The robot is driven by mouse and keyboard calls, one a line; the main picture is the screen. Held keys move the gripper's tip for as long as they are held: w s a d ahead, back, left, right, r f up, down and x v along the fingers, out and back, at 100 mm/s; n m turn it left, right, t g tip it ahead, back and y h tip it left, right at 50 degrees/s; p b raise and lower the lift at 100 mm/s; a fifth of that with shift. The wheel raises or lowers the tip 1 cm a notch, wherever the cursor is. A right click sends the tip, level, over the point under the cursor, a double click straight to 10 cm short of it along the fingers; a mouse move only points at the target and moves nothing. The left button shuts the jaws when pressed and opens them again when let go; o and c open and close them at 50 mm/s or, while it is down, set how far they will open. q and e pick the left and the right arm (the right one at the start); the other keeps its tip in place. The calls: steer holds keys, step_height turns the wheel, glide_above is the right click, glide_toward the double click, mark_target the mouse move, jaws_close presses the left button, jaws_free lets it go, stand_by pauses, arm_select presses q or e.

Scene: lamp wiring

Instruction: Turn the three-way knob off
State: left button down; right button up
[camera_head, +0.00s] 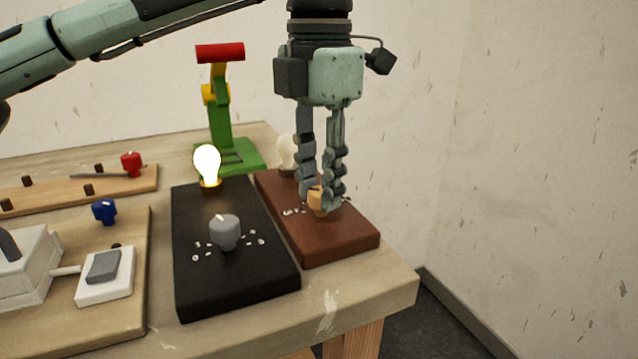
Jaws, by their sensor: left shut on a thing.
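My left gripper (321,200) points down over the brown board (345,244) and is shut on an orange-tan knob (316,201). The fingers hide part of this knob and some of the white marks around it. An unlit bulb (287,150) stands at the back of the brown board, partly behind the fingers. Beside it, a black board (236,285) carries a grey knob (224,232) with white marks around it and a brightly lit bulb (207,164). My right gripper is not in view.
A green, yellow and red lever device (219,120) stands behind the boards. At left are a wooden strip with a red knob (131,164), a blue knob (104,211) and a grey rocker switch (103,267). The table's right edge (400,285) is close to the brown board.

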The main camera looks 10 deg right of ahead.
mark_target(319, 192)
arm_select(q)
steer(key=shift+n, duration=0.6)
steer(key=c, duration=1.2)
jaws_free()
step_height(319, 192, up, 12)
